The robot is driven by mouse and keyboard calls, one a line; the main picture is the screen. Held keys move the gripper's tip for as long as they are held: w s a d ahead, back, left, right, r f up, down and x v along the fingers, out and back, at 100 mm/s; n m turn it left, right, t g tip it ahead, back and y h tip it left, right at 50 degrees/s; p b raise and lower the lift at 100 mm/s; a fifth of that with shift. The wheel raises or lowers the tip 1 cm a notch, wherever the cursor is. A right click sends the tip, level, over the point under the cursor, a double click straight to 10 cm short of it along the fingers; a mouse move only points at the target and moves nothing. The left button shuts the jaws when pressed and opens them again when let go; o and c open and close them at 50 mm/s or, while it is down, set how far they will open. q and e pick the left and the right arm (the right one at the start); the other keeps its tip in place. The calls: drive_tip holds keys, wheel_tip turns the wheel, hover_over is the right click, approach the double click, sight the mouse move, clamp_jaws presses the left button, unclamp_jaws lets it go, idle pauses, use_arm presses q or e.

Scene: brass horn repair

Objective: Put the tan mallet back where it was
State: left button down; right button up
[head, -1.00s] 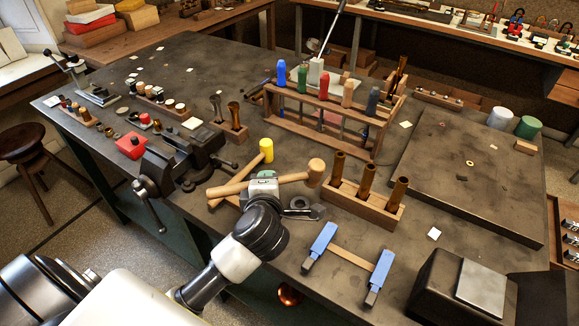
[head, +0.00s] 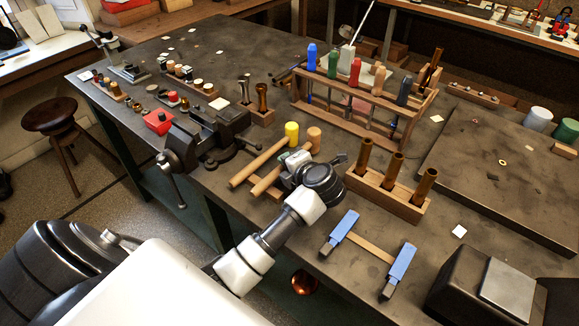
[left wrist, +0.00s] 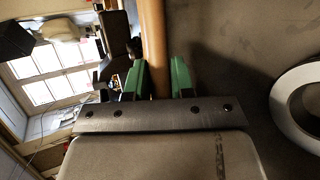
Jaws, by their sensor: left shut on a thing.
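The tan mallet (head: 314,138) has a light wooden head, and its handle runs down and left past my left gripper. My left gripper (head: 292,161) is shut on this handle. In the left wrist view the green fingertips (left wrist: 158,78) stand on either side of the tan handle (left wrist: 153,35). The mallet lies roughly parallel to a yellow-headed mallet (head: 291,131), just right of it. I cannot tell whether the tan mallet touches the bench or what lies under it. My right gripper is not in view.
A vise (head: 207,138) stands left of the mallets. A wooden block with brass tubes (head: 398,199) is close on the right, and a tool rack (head: 350,98) is behind.

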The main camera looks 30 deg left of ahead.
use_arm(q)
drive_tip(key=shift+f, duration=0.85)
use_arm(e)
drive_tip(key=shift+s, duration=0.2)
use_arm(q)
drive_tip(key=c, duration=1.4)
unclamp_jaws()
drive_tip(key=shift+f, duration=0.1)
drive_tip(key=shift+o, duration=0.8)
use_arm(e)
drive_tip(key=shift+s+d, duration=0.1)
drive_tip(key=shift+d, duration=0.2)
use_arm(q)
drive_tip(key=b+v, duration=0.1)
drive_tip(key=v, duration=1.1)
drive_tip(key=shift+s, duration=0.1)
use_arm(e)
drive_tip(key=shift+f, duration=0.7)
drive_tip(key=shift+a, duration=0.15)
